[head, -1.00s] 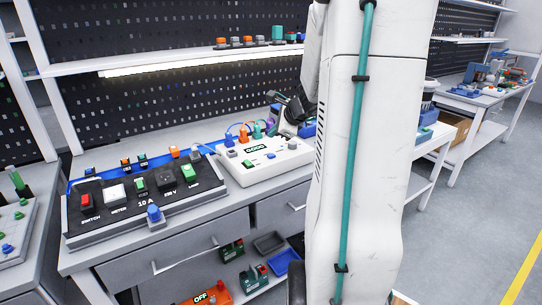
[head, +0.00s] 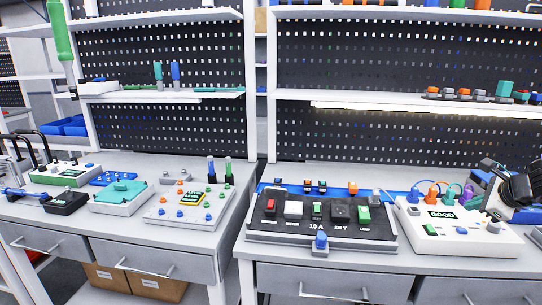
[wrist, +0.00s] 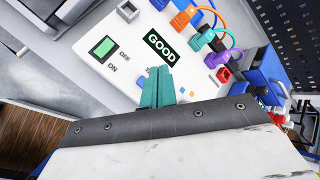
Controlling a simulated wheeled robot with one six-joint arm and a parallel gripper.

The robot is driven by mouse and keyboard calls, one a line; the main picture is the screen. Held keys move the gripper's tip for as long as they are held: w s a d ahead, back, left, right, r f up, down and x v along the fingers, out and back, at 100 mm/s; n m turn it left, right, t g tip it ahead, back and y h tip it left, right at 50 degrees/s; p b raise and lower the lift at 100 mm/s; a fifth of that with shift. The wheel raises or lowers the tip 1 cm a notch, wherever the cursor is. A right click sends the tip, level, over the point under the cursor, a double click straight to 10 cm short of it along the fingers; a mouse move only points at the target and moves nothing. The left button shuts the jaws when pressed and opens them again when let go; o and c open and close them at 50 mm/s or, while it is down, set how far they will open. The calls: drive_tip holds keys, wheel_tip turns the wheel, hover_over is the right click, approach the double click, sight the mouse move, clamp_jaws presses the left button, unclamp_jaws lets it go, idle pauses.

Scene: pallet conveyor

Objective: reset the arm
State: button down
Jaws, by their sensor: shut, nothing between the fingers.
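In the wrist view my gripper (wrist: 158,84) shows as two teal fingers, shut together and empty. They point toward the white test box (wrist: 115,70), which has a green switch (wrist: 104,47) and a display (wrist: 159,45) reading GOOD. The fingers overlap the box in the picture; their gap to it cannot be judged. In the head view the same test box (head: 455,249) stands at the right of the bench. A dark shape (head: 516,187) shows beside it at the right edge; I cannot tell whether it belongs to my arm.
A black switch panel (head: 378,235) stands left of the test box. Coloured plugs with looped leads (head: 432,193) line the test box's back edge. A second bench (head: 75,225) at left carries several devices. Pegboards and shelves (head: 390,106) rise behind.

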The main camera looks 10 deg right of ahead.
drive_tip(key=s+a+n+g+y, duration=0.2)
drive_tip(key=s+a+n+g, duration=0.15)
drive_tip(key=a+n, duration=0.5)
drive_tip(key=s+a+n+g+y, duration=0.2)
drive_tip(key=s+a+n, duration=0.25)
drive_tip(key=a, duration=0.75)
drive_tip(key=s+a+r+n+g+h, duration=0.1)
drive_tip(key=s+a+r+n, duration=0.1)
drive_tip(key=s+a+n, duration=0.4)
drive_tip(key=s+a+r+n+g+h, duration=0.1)
drive_tip(key=s+a+r+n+h, duration=0.1)
drive_tip(key=s+a+n, duration=0.5)
drive_tip(key=a+r+n, duration=0.1)
drive_tip(key=a, duration=0.2)
drive_tip(key=shift+s+r, duration=0.3)
drive_tip(key=shift+g, duration=0.25)
